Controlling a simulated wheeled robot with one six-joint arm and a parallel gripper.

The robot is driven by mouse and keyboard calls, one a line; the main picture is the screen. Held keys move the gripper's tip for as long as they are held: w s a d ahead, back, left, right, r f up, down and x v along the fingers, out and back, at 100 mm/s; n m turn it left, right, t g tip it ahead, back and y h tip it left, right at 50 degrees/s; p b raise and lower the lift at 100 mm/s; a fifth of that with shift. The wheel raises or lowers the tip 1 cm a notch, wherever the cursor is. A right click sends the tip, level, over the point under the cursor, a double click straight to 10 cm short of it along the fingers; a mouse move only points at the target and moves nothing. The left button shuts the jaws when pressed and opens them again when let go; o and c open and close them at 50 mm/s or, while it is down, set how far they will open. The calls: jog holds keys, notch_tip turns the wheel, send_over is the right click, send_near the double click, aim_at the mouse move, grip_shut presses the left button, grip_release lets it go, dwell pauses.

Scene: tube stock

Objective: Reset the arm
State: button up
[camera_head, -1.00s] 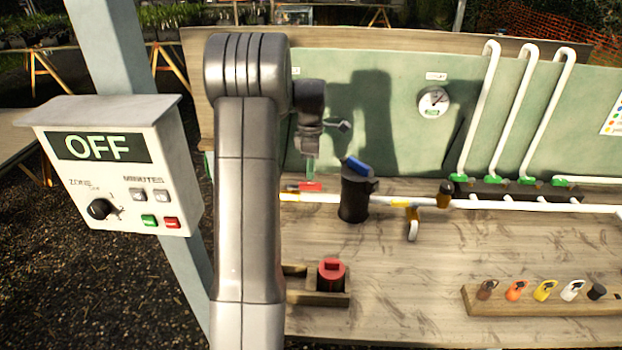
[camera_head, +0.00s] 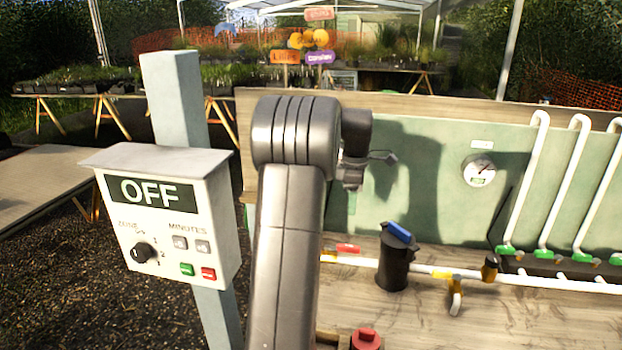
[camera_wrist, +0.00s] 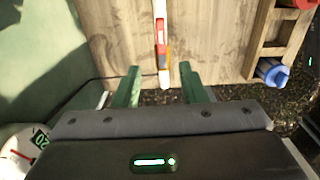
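My gripper (camera_wrist: 160,86) shows two green fingers set apart, with nothing held between them. In the head view my wrist hangs in front of the green back panel (camera_head: 420,155), and the fingertips are hard to make out. Beyond the fingers in the wrist view is a pipe with a red valve handle (camera_wrist: 160,33). That red handle (camera_head: 347,249) also shows in the head view, below my wrist and left of a black filter (camera_head: 396,265) with a blue lever. My gripper appears clear of the pipe and touching nothing.
A control box (camera_head: 170,225) reading OFF stands on a post at left. A pressure gauge (camera_head: 479,171) and white riser pipes (camera_head: 523,180) with green fittings are at right. A red-capped piece (camera_head: 366,340) sits at the bench front. A blue-ended cylinder (camera_wrist: 271,72) shows in the wrist view.

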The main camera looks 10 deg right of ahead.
aim_at(349, 246)
jog(key=shift+f, duration=0.1)
notch_tip(349, 246, down, 14)
jog(key=shift+r+p, duration=0.2)
jog(key=shift+p, duration=0.6)
notch_tip(349, 246, up, 14)
jog(key=b, duration=0.2)
notch_tip(349, 246, down, 14)
jog(key=shift+s+f+p, duration=0.1)
jog(key=shift+p, duration=0.95)
jog(key=shift+s+a+m, duration=0.2)
jog(key=shift+s+m, duration=0.05)
jog(key=shift+m, duration=0.35)
jog(key=shift+s+a+m, duration=0.15)
jog(key=shift+s+m, duration=0.05)
jog(key=shift+m, duration=0.4)
